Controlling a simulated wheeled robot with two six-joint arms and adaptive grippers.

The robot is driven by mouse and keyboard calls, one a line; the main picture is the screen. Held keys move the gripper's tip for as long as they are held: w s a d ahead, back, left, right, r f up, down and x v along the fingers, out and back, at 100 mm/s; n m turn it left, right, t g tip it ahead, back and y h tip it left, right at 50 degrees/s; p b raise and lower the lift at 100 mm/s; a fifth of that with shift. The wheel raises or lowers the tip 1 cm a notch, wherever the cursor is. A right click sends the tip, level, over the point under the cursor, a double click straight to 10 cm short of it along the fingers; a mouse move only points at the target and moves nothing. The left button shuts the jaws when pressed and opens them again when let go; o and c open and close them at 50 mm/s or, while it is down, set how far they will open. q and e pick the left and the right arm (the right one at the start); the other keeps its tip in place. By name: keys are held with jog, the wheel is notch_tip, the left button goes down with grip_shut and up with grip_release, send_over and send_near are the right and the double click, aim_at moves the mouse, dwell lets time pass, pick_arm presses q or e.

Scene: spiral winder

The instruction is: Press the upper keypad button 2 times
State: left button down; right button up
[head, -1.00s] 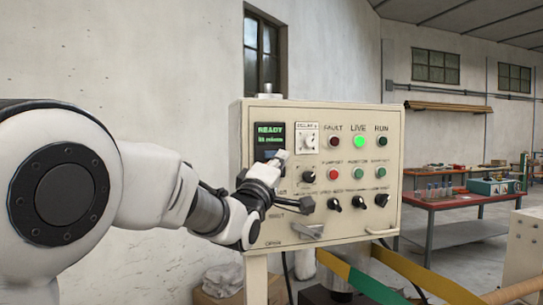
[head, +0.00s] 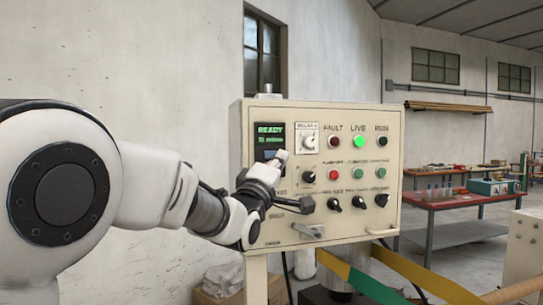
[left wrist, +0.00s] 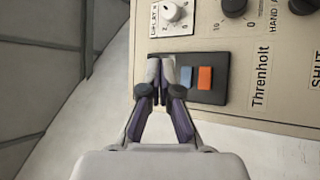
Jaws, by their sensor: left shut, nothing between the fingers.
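The cream control box (head: 350,232) faces me in the head view. Its dark panel has a lit screen (head: 268,130) reading READY. In the left wrist view, turned sideways, this panel shows a blue button (left wrist: 187,77) and an orange button (left wrist: 205,78) side by side; the blue one is the upper on the box. My left gripper (head: 281,156) is shut and empty in front of the panel. In the left wrist view its fingertips (left wrist: 161,64) cover the panel part beside the blue button. I cannot tell whether they touch it. My right gripper is not in view.
A white dial (head: 309,142), a lit green LIVE lamp (head: 358,141), a red button (head: 333,175) and several knobs lie right of the fingers. A handle (head: 307,232) sticks out low on the box. A red table (head: 460,200) stands behind at right.

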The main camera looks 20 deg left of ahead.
aim_at(273, 156)
pick_arm(q)
notch_tip(273, 156, down, 4)
jog(key=d+m+g+h+p, duration=0.1)
jog(key=d+m+g, duration=0.15)
jog(key=m, duration=1.65)
jog(key=s+r+m+g+p, duration=0.1)
jog(key=s+r+m+p, duration=0.1)
jog(key=s+r+m, duration=0.25)
jog(key=shift+n, duration=0.35)
jog(key=shift+w+a+p, duration=0.7)
jog(key=shift+w+a, duration=0.2)
jog(key=shift+w, duration=0.5)
jog(key=shift+w+a+p, duration=0.75)
jog(key=shift+w+a, duration=0.15)
jog(key=shift+w, duration=0.5)
jog(key=shift+w+a+p, duration=0.7)
jog(key=shift+w+a, duration=0.2)
jog(key=shift+w, duration=0.5)
